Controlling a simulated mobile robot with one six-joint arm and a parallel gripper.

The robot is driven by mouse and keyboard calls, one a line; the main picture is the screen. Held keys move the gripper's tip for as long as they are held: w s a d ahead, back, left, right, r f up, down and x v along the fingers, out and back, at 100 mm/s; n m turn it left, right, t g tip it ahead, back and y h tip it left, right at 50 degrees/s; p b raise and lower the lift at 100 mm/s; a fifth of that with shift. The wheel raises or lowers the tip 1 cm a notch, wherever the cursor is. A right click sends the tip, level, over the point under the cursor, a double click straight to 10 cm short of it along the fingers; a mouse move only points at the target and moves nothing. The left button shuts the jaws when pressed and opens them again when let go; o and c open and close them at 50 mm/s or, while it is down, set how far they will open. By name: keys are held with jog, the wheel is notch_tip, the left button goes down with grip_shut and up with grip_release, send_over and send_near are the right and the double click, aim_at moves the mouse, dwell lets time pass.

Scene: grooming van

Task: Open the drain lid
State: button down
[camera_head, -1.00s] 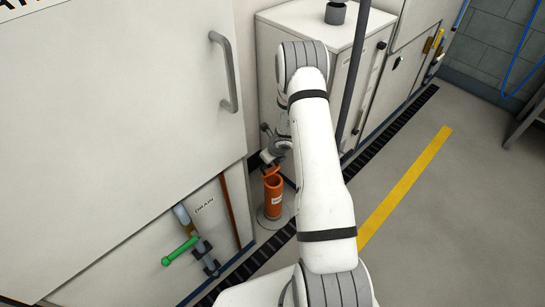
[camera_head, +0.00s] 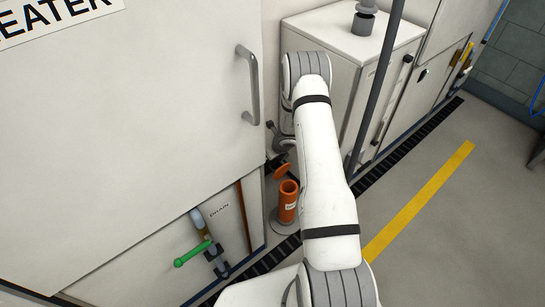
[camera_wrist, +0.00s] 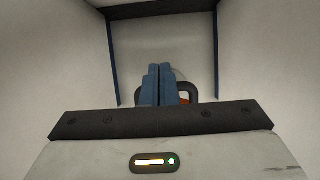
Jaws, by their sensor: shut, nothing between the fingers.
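The orange drain pipe (camera_head: 288,208) stands upright on a round grey base on the floor, and its dark mouth shows uncovered at the top. The orange drain lid (camera_head: 283,171) is raised and tilted at the far side of that mouth. My gripper (camera_head: 273,164) is beside the lid, partly hidden behind it and my arm. In the wrist view my gripper's blue fingers (camera_wrist: 157,85) are shut together and empty. A dark loop handle (camera_wrist: 194,92) shows just behind and right of them, with a sliver of orange. Whether the fingers touch the lid I cannot tell.
A large white heater cabinet (camera_head: 130,120) with a grey handle (camera_head: 249,85) stands at left. Below it is a green-handled drain valve (camera_head: 192,254). A white cabinet (camera_head: 345,50) stands behind my arm, near a dark pole (camera_head: 378,85). The floor right of the black grating (camera_head: 385,170) is clear.

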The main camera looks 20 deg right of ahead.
jog(key=shift+w+f, duration=0.1)
jog(key=shift+w, duration=0.15)
dwell(0.7)
dwell(1.1)
